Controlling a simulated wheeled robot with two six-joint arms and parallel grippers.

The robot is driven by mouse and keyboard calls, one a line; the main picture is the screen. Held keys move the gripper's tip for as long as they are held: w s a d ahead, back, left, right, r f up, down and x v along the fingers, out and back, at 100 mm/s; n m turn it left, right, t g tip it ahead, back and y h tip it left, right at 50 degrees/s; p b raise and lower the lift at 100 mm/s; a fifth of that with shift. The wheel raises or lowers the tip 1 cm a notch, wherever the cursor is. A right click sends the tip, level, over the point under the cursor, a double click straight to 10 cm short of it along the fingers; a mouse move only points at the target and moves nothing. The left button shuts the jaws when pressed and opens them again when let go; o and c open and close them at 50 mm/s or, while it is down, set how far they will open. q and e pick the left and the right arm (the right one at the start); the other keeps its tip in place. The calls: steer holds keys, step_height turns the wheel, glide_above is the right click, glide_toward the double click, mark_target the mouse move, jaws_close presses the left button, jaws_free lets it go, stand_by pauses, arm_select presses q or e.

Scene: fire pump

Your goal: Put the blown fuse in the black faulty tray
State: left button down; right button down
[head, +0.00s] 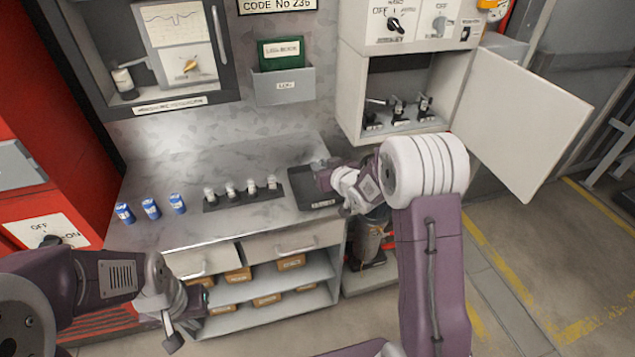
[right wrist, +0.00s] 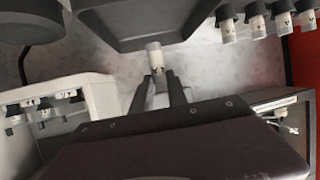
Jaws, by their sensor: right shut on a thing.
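The black faulty tray (head: 297,186) lies on the right end of the grey worktop. My right gripper (head: 322,172) is over the tray's back right part. In the right wrist view my right gripper (right wrist: 160,80) is shut on a white cylindrical fuse (right wrist: 155,57) with a grey end. The dark tray (right wrist: 145,30) shows just beyond the fuse there. I cannot tell whether they touch. The fuse is hidden in the head view. My left gripper (head: 186,322) hangs in front of the lower shelves, its fingers apart and empty.
A dark rack (head: 245,196) with several white fuses stands left of the tray. Several blue cans (head: 151,209) stand further left. An open cabinet (head: 405,75) with black fuse holders is at upper right, its door (head: 522,125) swung out. Labelled boxes (head: 267,299) fill the shelves below.

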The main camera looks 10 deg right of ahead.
steer(key=f, duration=0.4)
steer(key=shift+w+a+f+b, duration=0.15)
steer(key=shift+a+f+b, duration=0.15)
steer(key=shift+b, duration=0.1)
steer(key=shift+f, duration=0.1)
steer(key=c, duration=1.3)
jaws_free()
